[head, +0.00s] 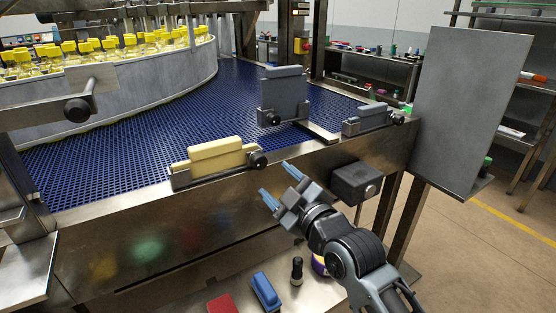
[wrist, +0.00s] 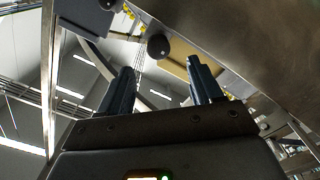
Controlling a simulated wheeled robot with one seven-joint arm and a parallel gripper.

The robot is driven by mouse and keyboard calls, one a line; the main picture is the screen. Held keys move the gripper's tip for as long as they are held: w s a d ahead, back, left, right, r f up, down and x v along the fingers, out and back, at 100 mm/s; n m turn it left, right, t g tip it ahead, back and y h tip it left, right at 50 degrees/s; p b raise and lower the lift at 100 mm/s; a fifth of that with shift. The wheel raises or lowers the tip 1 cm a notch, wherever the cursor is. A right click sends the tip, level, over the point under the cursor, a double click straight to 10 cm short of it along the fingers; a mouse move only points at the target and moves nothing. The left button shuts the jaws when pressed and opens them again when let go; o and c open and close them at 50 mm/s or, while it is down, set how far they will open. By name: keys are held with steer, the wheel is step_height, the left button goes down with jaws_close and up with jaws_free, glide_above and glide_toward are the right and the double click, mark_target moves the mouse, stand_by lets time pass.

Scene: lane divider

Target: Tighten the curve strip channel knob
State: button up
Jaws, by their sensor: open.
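Several black knobs show along the conveyor, and no label tells which is the curve strip channel knob. One knob (head: 257,160) is at the right end of the channel holding a yellow block (head: 216,158) on the conveyor's front edge. A round black knob (wrist: 158,46) shows beyond my fingers in the wrist view, with a tan-yellow strip beside it. Another knob (head: 78,109) sticks out from a bracket by the curved wall (head: 150,83) at left. My gripper (head: 280,185) is open and empty, in front of the conveyor's side panel, below and right of the yellow block's knob, apart from it.
A tall grey block (head: 283,92) and a low grey block (head: 366,117) sit in holders with knobs. A dark box (head: 356,183) juts from the conveyor side, right of my gripper. A grey panel (head: 470,110) stands at right. A blue-handled item (head: 266,290) lies on the lower shelf.

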mark_target(262, 165)
steer(key=shift+p+x, duration=0.85)
steer(key=shift+x, duration=3.1)
steer(key=shift+w+d, duration=0.1)
steer(key=shift+d, duration=0.05)
steer(key=shift+c, duration=0.3)
steer(key=c, duration=1)
steer(key=shift+m+b, duration=0.3)
